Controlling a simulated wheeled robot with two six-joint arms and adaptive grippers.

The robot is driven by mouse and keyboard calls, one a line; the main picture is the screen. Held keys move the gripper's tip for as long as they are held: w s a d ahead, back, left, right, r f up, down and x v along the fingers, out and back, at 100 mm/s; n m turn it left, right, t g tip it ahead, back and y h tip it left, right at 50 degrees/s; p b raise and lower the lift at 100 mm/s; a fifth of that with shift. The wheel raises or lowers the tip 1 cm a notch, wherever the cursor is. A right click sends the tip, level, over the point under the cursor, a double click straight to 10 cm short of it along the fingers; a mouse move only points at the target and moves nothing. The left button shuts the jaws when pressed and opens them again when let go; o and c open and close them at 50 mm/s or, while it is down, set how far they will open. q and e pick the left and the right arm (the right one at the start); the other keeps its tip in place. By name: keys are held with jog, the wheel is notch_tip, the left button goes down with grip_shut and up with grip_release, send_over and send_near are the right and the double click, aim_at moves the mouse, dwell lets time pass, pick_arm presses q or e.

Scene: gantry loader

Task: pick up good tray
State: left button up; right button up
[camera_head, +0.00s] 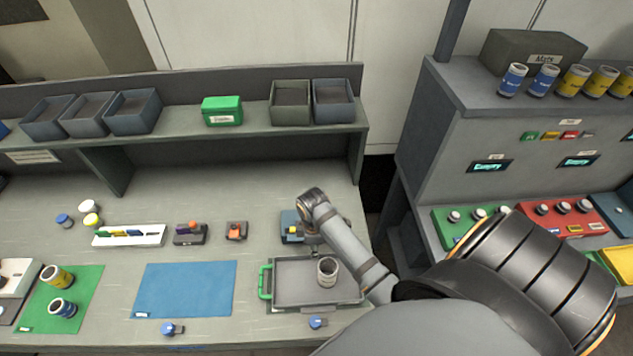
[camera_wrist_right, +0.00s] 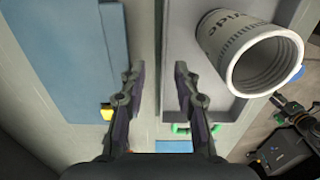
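The grey tray (camera_head: 290,288) lies on the bench's front right with a green handle (camera_head: 265,283) on its left side. A pale, open-topped canister (camera_head: 327,273) stands in it. In the right wrist view, the tray (camera_wrist_right: 185,32) and canister (camera_wrist_right: 250,50) are at the upper right, with part of a green handle (camera_wrist_right: 182,128) below. My right gripper (camera_wrist_right: 157,78) is open and empty. Its fingers appear either side of the tray's edge wall; I cannot tell their height. In the head view my right arm hides part of the tray's back right. My left gripper is not in view.
A blue device (camera_head: 288,218) sits close behind the tray. A blue mat (camera_head: 185,289) lies to its left, with blue knobs (camera_head: 172,328) near the bench front. A green mat (camera_head: 88,282) holds two canisters. Bins (camera_head: 291,102) stand on the shelf behind.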

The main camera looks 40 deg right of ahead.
jog(key=f, duration=0.1)
jog(key=f+p, duration=0.1)
jog(key=f, duration=0.1)
jog(key=shift+s+f, duration=0.3)
jog(key=shift+s, duration=0.05)
jog(key=shift+f, duration=0.2)
grip_shut()
jog(key=shift+w+r, duration=0.1)
